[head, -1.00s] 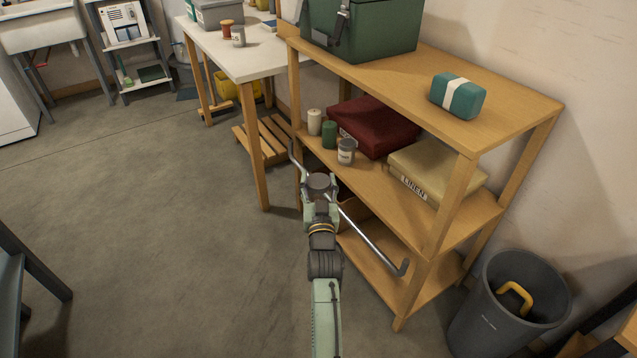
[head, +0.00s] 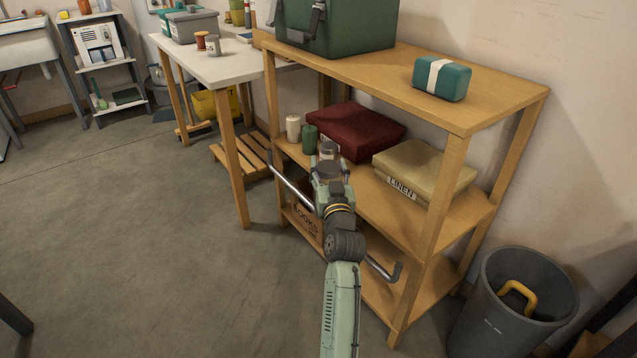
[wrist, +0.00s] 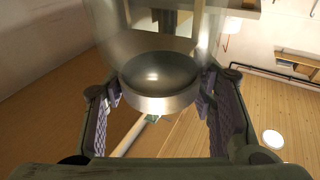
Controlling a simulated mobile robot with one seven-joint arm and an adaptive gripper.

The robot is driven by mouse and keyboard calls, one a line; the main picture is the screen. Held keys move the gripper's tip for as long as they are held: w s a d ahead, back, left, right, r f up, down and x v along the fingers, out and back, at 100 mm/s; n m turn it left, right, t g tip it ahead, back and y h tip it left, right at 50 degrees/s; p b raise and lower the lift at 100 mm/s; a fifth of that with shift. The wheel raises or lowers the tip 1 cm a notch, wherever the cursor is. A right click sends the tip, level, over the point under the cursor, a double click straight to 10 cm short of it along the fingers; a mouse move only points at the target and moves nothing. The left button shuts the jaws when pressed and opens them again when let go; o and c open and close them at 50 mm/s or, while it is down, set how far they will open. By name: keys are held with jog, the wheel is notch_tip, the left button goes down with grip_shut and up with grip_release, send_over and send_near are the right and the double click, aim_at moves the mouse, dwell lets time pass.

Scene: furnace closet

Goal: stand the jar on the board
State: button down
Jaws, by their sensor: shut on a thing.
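My gripper (head: 328,166) reaches to the front edge of the middle shelf of the wooden shelf unit. It is shut on a small jar (head: 328,148) with a grey lid, which shows just beyond my wrist. In the wrist view, the jar (wrist: 160,85) fills the space between the two finger pads, clear-walled with a round metallic end towards the camera. I cannot tell whether its base touches the shelf. A similar grey-lidded jar (head: 213,46) stands on the white-topped table. I cannot make out a board for certain.
White (head: 293,128) and green (head: 309,139) cylinders stand left of the held jar. A dark red box (head: 358,125) and a linen box (head: 430,165) lie behind and to the right. The top shelf is above. A grey bin (head: 520,310) stands right; floor is open left.

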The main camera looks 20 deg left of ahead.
jog(key=w+d+b, duration=1)
jog(key=w+b, duration=0.2)
jog(key=w, duration=0.1)
jog(key=shift+d, duration=0.3)
jog(key=shift+w+r, duration=0.1)
jog(key=shift+r, duration=0.05)
